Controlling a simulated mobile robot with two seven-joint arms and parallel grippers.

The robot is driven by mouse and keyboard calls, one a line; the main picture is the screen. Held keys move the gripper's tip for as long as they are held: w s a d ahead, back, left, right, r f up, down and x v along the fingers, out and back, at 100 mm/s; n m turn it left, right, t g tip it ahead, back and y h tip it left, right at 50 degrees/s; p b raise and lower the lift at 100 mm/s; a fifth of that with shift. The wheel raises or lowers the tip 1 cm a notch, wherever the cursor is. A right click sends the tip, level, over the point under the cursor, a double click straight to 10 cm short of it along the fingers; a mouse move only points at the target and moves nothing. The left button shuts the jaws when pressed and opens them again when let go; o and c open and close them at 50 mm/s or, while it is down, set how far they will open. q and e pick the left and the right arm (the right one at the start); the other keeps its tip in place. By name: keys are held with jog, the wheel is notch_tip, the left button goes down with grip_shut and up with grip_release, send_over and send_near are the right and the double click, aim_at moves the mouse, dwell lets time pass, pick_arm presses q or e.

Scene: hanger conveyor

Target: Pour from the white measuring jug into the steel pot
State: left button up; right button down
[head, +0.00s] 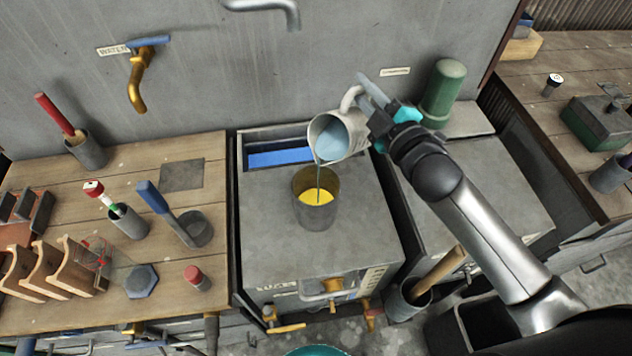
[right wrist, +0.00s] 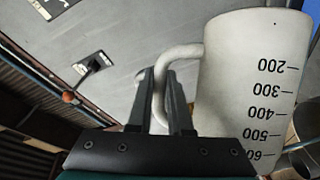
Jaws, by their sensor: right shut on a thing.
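The white measuring jug (head: 338,134) is tilted to the left above the steel pot (head: 303,214). Blue-grey liquid (head: 335,143) fills its mouth, and a thin stream falls from its lip into the pot. The pot stands upright on the grey stove top and has yellow contents (head: 316,196). My right gripper (head: 364,98) is shut on the jug's handle. The right wrist view shows the gripper fingers (right wrist: 166,100) on either side of the handle, beside the jug wall (right wrist: 240,85) with its black scale. My left gripper is not in view.
A green cylinder (head: 443,90) stands behind my right wrist. A brass water tap (head: 138,82) is on the wall at left. The wooden bench (head: 150,240) holds cups, a small ladle and other tools. The stove top (head: 362,225) around the pot is clear.

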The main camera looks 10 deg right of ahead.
aim_at(346, 110)
jog(key=shift+s+a+n+b, duration=0.2)
jog(key=shift+a+n+b, duration=0.05)
jog(key=shift+n+b, duration=0.1)
jog(key=shift+s+a, duration=0.1)
dwell(0.7)
jog(key=shift+s+a+n+t+b, duration=0.2)
jog(key=shift+n+t+b, duration=0.15)
jog(key=shift+b, duration=0.25)
jog(key=shift+a, duration=0.1)
jog(key=shift+s+a+f+n+b, duration=0.1)
jog(key=shift+s+f+n+b, duration=0.05)
jog(key=shift+n+b, duration=0.2)
jog(key=shift+s+a+f+n+y+b, duration=0.15)
jog(key=shift+s+a+n+y+b, duration=0.25)
jog(key=shift+b, duration=0.25)
jog(key=shift+t, duration=0.25)
dwell(0.6)
jog(key=shift+s+a+f+n+b, duration=0.35)
jog(key=shift+n+b, duration=0.3)
jog(key=shift+b, duration=0.25)
jog(key=shift+a, duration=0.25)
